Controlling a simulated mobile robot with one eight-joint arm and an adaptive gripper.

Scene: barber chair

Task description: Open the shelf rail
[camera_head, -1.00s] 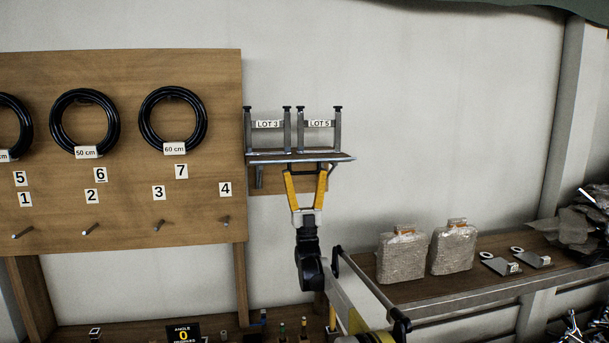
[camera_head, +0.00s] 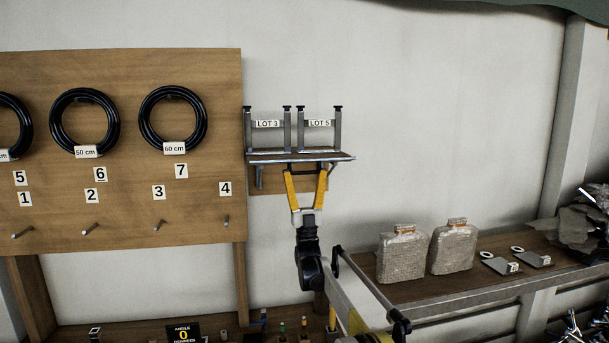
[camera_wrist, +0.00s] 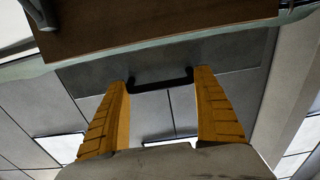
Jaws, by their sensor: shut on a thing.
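A small wall shelf (camera_head: 262,158) with a wooden board and a pale metal front edge hangs right of the peg board. My gripper (camera_head: 306,172) reaches up from below, its yellow fingers just under the shelf's front. In the wrist view, a black handle bar (camera_wrist: 160,82) runs between the fingertips on a dark panel under the shelf edge (camera_wrist: 150,54). The two fingers stand apart, one at each end of the bar, and grip it. How the handle joins the shelf rail is not clear.
Metal stands labelled LOT 3 (camera_head: 267,124) and LOT 5 (camera_head: 319,124) stand on the shelf. The peg board (camera_head: 130,215) with black coils is close on the left. A side bench (camera_head: 400,290) with two wrapped packs is at lower right. The wall right of the shelf is bare.

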